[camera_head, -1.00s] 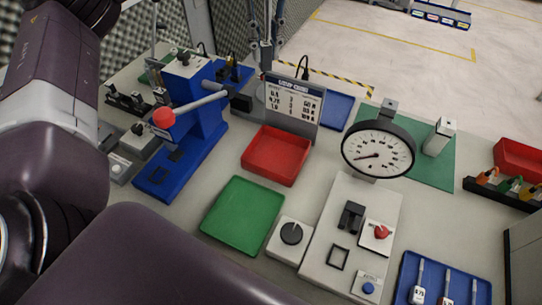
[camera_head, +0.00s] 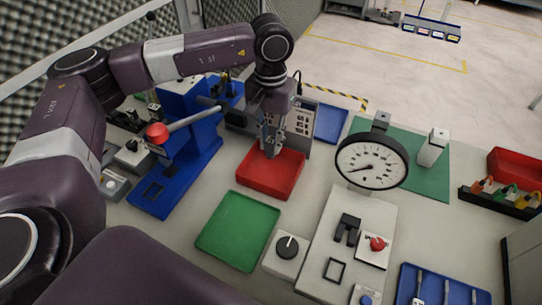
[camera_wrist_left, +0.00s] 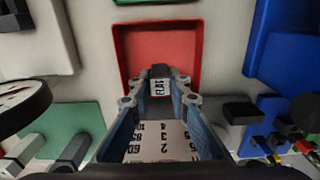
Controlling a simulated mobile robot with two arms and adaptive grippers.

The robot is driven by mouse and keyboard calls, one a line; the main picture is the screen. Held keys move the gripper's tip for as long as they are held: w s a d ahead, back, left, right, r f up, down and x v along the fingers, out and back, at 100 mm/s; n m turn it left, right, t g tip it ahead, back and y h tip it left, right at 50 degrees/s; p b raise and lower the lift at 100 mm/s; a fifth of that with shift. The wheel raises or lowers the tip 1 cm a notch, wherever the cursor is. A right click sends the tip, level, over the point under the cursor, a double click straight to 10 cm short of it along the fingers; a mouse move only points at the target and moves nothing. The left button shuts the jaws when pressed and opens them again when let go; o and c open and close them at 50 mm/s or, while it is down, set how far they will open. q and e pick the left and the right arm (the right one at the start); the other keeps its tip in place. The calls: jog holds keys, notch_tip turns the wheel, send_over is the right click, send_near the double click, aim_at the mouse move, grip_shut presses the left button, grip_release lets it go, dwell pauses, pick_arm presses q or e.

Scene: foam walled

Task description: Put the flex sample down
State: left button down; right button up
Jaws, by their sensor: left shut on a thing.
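My left gripper (camera_head: 270,147) points down over the red tray (camera_head: 257,185). In the left wrist view the gripper (camera_wrist_left: 160,90) is shut on a small sample (camera_wrist_left: 160,72) with a dark end and a white label. The label seems to read "FLAT", but the letters are small. The sample shows against the red tray (camera_wrist_left: 125,50) in that view; I cannot tell whether it touches the tray floor. In the head view the sample is too small to make out at the fingertips. My right gripper is not in view.
A sign board (camera_head: 303,118) stands close behind the gripper. A blue press (camera_head: 185,160) with a red-knobbed lever is to the left. An empty green tray (camera_head: 238,230) lies in front, and a dial gauge (camera_head: 372,160) stands to the right. A blue tray (camera_head: 331,122) lies behind.

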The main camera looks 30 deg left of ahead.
pick_arm(q)
notch_tip(320, 180, down, 2)
jog(key=shift+f, duration=0.25)
jog(key=shift+f+p, duration=0.6)
jog(key=shift+f, duration=1.8)
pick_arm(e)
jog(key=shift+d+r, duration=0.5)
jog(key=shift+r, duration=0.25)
pick_arm(q)
jog(key=shift+f, duration=0.1)
jog(key=c, duration=1.8)
grip_release()
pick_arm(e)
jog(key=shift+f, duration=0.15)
